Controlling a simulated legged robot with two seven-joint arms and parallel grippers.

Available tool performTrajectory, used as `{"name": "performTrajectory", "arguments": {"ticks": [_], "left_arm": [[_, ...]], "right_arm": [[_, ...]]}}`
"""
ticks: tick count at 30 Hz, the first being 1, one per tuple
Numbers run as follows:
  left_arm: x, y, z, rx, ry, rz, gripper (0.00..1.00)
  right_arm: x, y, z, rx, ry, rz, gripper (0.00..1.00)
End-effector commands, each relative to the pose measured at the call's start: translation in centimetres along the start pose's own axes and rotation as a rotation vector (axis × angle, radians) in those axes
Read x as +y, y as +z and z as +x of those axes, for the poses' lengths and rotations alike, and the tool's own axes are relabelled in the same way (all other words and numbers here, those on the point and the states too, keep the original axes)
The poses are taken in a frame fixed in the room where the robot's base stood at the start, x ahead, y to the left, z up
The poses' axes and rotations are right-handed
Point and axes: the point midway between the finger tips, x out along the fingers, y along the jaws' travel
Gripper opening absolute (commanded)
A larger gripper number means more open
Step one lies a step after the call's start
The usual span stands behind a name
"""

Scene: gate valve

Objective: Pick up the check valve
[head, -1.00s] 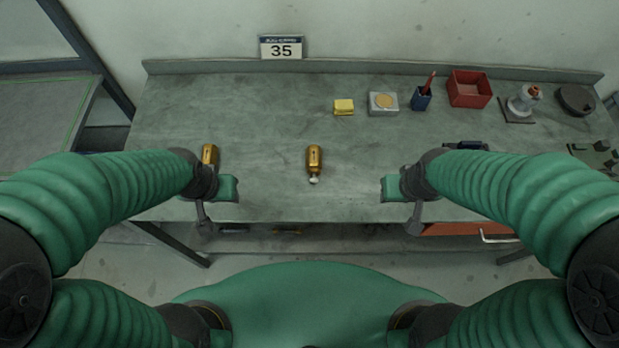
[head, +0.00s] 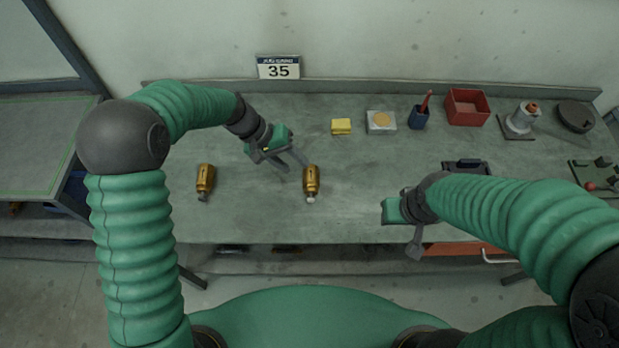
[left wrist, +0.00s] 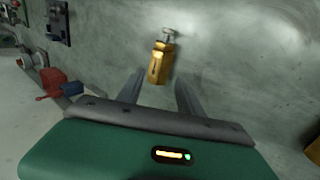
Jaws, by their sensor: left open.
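Two brass valve-like fittings lie on the grey workbench (head: 240,215). One fitting (head: 311,180) with a pale tip is near the bench's middle; the other fitting (head: 205,180) with a dark tip is at the left. I cannot tell from their markings which is the check valve. My left gripper (head: 291,165) is open and empty, just left of and beyond the middle fitting. In the left wrist view, a brass fitting (left wrist: 159,62) shows ahead of the open fingers, apart from them. My right gripper (head: 413,243) hangs by the front edge; its jaws are unclear.
Along the back stand a yellow block (head: 341,126), a grey block with a round disc (head: 381,121), a blue pen cup (head: 419,118), a red bin (head: 467,106) and a dark round thing (head: 575,117). A dark tray (head: 466,167) lies behind my right arm.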

Motion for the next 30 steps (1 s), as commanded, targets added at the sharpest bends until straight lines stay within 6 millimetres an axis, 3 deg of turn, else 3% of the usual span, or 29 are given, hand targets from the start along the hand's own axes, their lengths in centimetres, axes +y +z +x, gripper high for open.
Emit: {"name": "performTrajectory", "arguments": {"ticks": [14, 21, 30], "left_arm": [[-0.5, -0.2, 6.7, 0.000, 0.003, -0.001, 0.44], [-0.4, -0.3, 7.3, 0.004, 0.001, 0.000, 0.44], [-0.4, -0.2, 7.3, 0.002, 0.001, 0.000, 0.07]], "right_arm": [[0.0, -0.4, -1.5, 0.000, 0.000, 0.000, 0.36], [0.0, -0.3, -1.4, 0.000, 0.000, 0.000, 0.36], [0.0, -0.3, -1.4, 0.000, 0.000, 0.001, 0.36]]}}
